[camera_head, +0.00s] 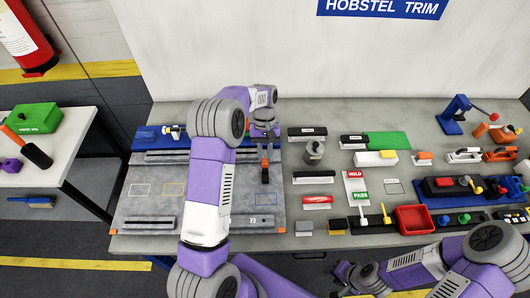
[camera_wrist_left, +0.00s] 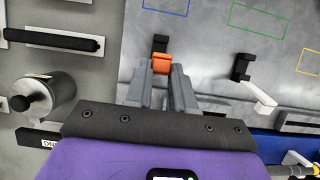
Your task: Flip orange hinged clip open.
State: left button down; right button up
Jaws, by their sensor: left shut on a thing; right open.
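The orange hinged clip (camera_wrist_left: 162,64) is a small orange block with a black part beyond it, at the right edge of the grey board (camera_head: 178,184). In the head view the clip (camera_head: 265,163) is small and partly hidden by the gripper. My left gripper (camera_wrist_left: 160,72) is shut on the orange part, with one grey finger on each side. In the head view the left gripper (camera_head: 264,146) points down over the board's right edge. My right gripper (camera_head: 362,279) is low at the front edge of the table, away from the clip, open.
A second black clip with a pale flap (camera_wrist_left: 250,85) lies on the board. A metal cylinder with a black knob (camera_head: 313,151) and a black-handled bar (camera_head: 314,177) stand right of the board. A red tray (camera_head: 412,220) and several tools fill the table's right side.

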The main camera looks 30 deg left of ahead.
pick_arm(q)
jog(key=shift+w+a+f+p, duration=0.1)
jog(key=shift+w+a+f, duration=0.3)
jog(key=shift+w, duration=0.15)
jog(key=shift+w+a+f+p, duration=0.15)
jog(key=shift+w+a+f, duration=0.2)
jog(key=shift+w, duration=0.25)
jog(key=shift+w+a+f+p, duration=0.1)
jog(key=shift+w+a+f, duration=0.25)
jog(key=shift+w, duration=0.2)
jog(key=c, duration=1.3)
grip_release()
jog(key=o, duration=0.3)
jog(key=shift+w+a+f, duration=0.1)
jog(key=shift+w+a, duration=0.05)
jog(key=shift+w, duration=0.05)
jog(key=shift+o, duration=0.2)
jog(key=shift+s, duration=0.1)
jog(key=shift+r, duration=0.2)
jog(key=v, duration=0.7)
jog(key=shift+r, duration=0.2)
